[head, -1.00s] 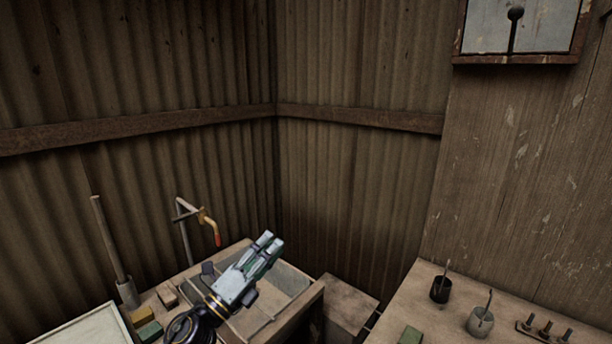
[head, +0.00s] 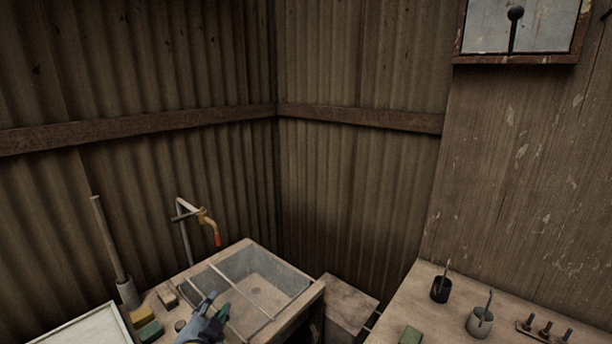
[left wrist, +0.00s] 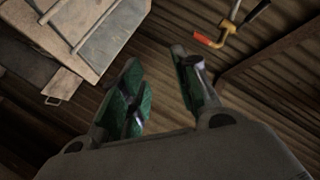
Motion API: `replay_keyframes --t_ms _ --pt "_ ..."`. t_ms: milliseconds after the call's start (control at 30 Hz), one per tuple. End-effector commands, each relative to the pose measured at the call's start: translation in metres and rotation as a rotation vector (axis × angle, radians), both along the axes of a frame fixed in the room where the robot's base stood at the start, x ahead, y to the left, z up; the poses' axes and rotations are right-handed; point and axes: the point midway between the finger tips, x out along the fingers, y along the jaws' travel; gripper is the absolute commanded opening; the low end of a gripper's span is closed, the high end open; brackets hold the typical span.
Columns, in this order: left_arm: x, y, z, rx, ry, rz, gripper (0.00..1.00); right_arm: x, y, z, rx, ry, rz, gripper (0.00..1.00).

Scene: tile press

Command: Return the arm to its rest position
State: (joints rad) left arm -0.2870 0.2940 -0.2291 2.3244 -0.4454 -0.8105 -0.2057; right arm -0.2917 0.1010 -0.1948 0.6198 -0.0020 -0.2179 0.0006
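My left gripper (head: 217,303) shows low in the head view, at the near left corner of the sink (head: 298,281). Most of its arm is out of frame. In the left wrist view its green-padded fingers (left wrist: 155,58) stand apart, with nothing between them. My right gripper is in neither view.
Two thin rods (head: 240,290) lie across the sink. A tap (head: 207,221) with a red-orange tip stands behind it. A yellow block (head: 141,317) and a green block (head: 150,331) lie left of the gripper. A black cup (head: 440,290) and grey cup (head: 479,322) stand on the right bench.

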Motion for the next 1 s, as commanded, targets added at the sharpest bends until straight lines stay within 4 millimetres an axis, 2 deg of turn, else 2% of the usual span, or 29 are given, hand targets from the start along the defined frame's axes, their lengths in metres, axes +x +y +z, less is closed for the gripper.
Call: replay_keyframes --t_ms 200,500,700,1000 --pt "-0.041 0.011 -0.054 -0.17 0.231 0.11 0.31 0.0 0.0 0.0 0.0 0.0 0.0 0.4" --pt "-0.114 0.011 -0.115 -0.375 0.554 0.252 0.31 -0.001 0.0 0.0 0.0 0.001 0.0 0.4" --pt "-0.157 0.004 -0.138 -0.464 0.719 0.315 0.31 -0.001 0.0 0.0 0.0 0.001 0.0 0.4" --pt "-0.197 -0.003 -0.153 -0.534 0.869 0.37 0.31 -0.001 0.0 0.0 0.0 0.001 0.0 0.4"
